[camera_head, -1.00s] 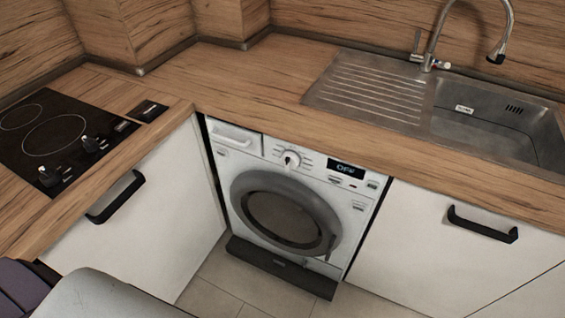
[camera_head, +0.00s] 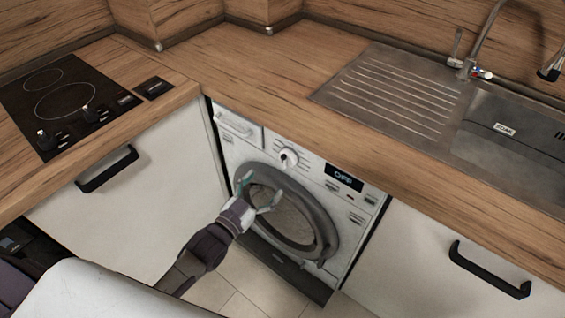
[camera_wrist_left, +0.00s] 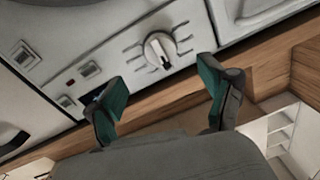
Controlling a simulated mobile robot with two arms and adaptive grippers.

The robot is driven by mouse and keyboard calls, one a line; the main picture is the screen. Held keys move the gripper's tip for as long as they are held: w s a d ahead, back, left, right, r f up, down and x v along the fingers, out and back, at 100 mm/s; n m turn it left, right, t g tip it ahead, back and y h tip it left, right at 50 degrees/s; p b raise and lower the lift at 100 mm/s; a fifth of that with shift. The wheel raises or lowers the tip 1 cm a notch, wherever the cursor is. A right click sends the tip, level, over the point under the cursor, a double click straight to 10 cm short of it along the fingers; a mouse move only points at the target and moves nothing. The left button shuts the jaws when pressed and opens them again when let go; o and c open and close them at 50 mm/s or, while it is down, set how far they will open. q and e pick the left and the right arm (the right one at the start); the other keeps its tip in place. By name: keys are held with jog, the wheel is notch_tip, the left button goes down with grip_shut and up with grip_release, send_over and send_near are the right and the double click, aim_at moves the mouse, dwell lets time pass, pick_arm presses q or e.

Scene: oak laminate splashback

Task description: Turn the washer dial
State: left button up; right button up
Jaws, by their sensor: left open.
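The washer (camera_head: 345,232) stands under the counter, its round door shut. Its white dial (camera_head: 288,157) sits on the top panel, left of the lit display (camera_head: 343,178). My left gripper (camera_head: 261,192) is open and empty in front of the door's upper part, a little below the dial in the head view. In the left wrist view the dial (camera_wrist_left: 160,50) shows beyond the two spread green-padded fingers (camera_wrist_left: 163,95), near the middle between them, with a dark mark on its lower edge. The fingers appear apart from the dial. My right gripper is not in view.
The wooden counter edge (camera_head: 300,121) overhangs just above the washer panel. Cabinet fronts with black handles flank it, at left (camera_head: 107,169) and right (camera_head: 489,270). A hob (camera_head: 70,105) and a steel sink (camera_head: 395,95) are set in the counter. The floor before the washer is clear.

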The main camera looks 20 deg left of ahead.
aim_at(283, 165)
pick_arm(q)
jog(key=x, duration=0.8)
jog(key=shift+d, duration=0.1)
jog(key=shift+w+d+f, duration=0.1)
jog(key=shift+w+d, duration=0.1)
jog(key=shift+w, duration=0.4)
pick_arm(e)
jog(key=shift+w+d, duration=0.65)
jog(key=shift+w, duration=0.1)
pick_arm(q)
jog(key=c, duration=1.2)
jog(key=shift+o, duration=0.2)
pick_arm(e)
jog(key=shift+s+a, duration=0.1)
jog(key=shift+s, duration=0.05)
